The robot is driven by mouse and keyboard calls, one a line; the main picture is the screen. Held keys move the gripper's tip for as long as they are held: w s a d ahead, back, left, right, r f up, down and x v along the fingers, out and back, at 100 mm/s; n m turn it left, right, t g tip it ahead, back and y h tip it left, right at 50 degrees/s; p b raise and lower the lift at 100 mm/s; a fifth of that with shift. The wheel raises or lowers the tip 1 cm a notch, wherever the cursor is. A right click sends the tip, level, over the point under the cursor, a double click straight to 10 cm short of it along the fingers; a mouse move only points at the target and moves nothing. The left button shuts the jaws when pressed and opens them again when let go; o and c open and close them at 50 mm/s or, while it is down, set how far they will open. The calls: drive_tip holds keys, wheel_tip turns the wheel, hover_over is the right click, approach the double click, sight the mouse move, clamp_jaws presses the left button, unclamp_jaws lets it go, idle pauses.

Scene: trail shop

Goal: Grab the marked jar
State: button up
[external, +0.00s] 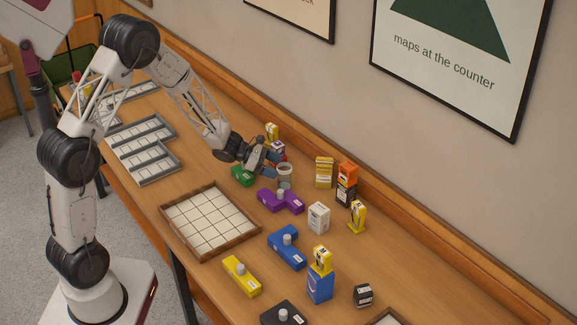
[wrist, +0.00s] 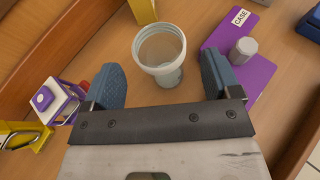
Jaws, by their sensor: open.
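A pale, open-topped jar (wrist: 168,75) with a wide rim stands upright on the wooden counter in the wrist view. It also shows beside my gripper in the external view (external: 285,171). I cannot make out a mark on it. My gripper (wrist: 160,68) is open, its two blue fingers apart, one on each side of the jar's near part in the picture. In the external view my gripper (external: 268,160) is just left of the jar. I cannot tell whether either finger touches it.
A purple block with a grey knob (wrist: 243,51) lies close by on the right. A white-and-purple box (wrist: 55,98) and a yellow item (wrist: 20,136) stand at left. A green block (external: 242,176) and a tiled tray (external: 181,238) lie nearby. The wall runs behind.

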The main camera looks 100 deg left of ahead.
sight(285, 169)
drive_tip(key=shift+x, duration=2.2)
drive_tip(key=c, duration=1.1)
drive_tip(key=shift+o, duration=0.2)
drive_tip(key=shift+r, duration=0.1)
